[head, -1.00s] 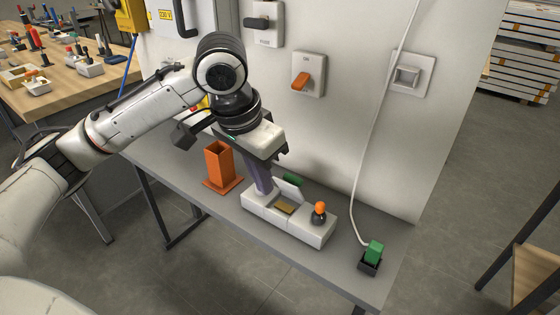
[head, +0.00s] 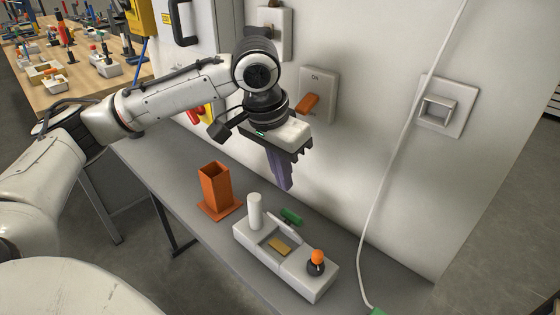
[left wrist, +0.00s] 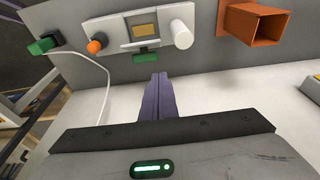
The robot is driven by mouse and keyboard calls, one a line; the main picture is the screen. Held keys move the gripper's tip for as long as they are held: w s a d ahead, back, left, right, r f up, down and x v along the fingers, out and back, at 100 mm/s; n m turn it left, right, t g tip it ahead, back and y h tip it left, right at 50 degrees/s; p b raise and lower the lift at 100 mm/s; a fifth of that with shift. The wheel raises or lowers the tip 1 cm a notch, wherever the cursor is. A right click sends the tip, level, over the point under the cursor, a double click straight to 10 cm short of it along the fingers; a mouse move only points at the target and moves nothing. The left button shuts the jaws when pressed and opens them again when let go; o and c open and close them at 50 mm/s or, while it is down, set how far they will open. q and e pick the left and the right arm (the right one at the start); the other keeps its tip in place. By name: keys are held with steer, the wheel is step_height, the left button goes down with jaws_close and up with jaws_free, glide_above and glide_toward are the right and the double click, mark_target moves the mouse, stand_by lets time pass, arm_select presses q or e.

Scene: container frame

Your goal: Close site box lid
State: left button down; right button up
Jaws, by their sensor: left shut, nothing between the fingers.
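The site box is a white console (head: 247,236) on the grey bench, with an open recess holding a tan piece (head: 279,246). Its lid (head: 284,229) stands raised at the recess's back edge, with a green handle (head: 291,216) behind it. In the left wrist view, the green handle (left wrist: 147,57) shows just beyond my fingertips. My left gripper (head: 287,188) is shut and empty, with purple fingers pointing down, above and behind the box near the wall panel. It appears apart from the lid. Its fingertips (left wrist: 159,76) also show in the left wrist view. My right gripper is not in view.
On the box, a white cylinder (head: 255,211) stands left of the recess and an orange-topped black knob (head: 316,262) stands right. An orange square tube (head: 216,190) is left of the box. A white cable (head: 380,213) hangs at right. Wall switches (head: 317,96) are behind my gripper.

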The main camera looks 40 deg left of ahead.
mark_target(286, 227)
arm_select(q)
steer(key=s+f, duration=0.1)
steer(key=f, duration=0.1)
steer(key=s+f, duration=0.1)
steer(key=f, duration=0.1)
steer(key=shift+s+a, duration=0.15)
steer(key=shift+a, duration=0.05)
steer(key=shift+s+f, duration=0.15)
steer(key=shift+s, duration=0.15)
